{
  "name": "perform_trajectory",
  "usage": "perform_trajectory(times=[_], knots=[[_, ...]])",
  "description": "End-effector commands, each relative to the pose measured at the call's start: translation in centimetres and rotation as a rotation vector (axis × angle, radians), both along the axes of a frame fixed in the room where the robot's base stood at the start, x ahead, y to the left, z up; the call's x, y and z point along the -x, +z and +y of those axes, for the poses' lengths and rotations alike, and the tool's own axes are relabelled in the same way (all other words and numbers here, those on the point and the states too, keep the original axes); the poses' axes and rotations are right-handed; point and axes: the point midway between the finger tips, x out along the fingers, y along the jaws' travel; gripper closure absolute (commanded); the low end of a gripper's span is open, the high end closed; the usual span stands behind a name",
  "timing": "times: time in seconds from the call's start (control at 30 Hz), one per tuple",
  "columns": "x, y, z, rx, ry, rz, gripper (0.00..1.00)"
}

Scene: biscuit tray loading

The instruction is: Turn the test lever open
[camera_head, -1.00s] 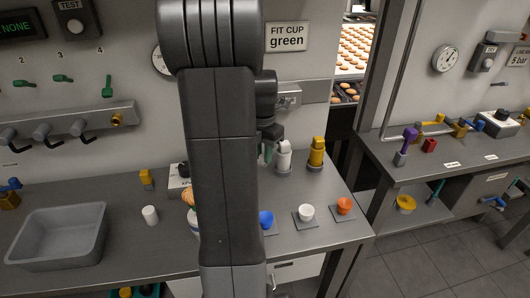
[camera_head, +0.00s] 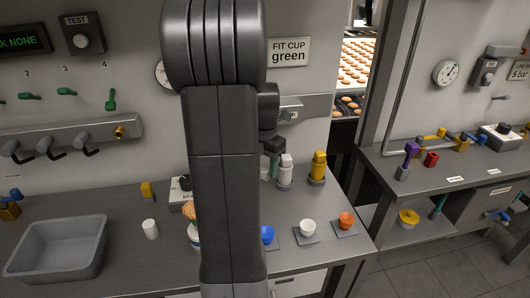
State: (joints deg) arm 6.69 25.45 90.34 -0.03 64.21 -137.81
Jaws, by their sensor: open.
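A black box with a round grey knob under a TEST label (camera_head: 83,37) is on the wall at upper left. Green levers (camera_head: 67,91) hang below the numbers on the wall, and the one under 4 (camera_head: 111,99) points up. I cannot tell which part is the test lever. A grey fitting on a metal wall rail (camera_head: 308,107) shows right of my arm, partly hidden by it. My gripper (camera_head: 272,147) is mostly hidden behind my arm, close to the white and yellow bottles. Its fingertips are not clear, and nothing is seen held.
A white bottle (camera_head: 285,172) and a yellow bottle (camera_head: 318,168) stand on the counter. Blue, white (camera_head: 307,228) and orange cups sit on small mats in front. A grey bin (camera_head: 58,249) is at left. Pipes with black handles (camera_head: 50,140) stick out from the wall. A second bench (camera_head: 440,172) is at right.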

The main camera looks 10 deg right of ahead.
Motion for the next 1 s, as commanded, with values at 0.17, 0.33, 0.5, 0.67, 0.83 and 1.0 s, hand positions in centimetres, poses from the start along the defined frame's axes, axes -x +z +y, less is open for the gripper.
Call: perform_trajectory(times=[0.17, 0.33, 0.5, 0.67, 0.83, 1.0], knots=[[-0.1, 3.0, 0.0, 0.0, 0.0, -0.007, 0.55], [-0.1, 7.1, 0.0, 0.001, 0.0, -0.006, 0.55], [0.0, 10.5, 0.0, 0.001, 0.0, -0.005, 0.55], [0.0, 12.6, 0.0, 0.001, -0.001, -0.003, 0.55], [0.0, 13.3, 0.0, 0.001, -0.001, -0.001, 0.55], [0.0, 13.4, 0.0, 0.001, -0.001, -0.001, 0.55]])
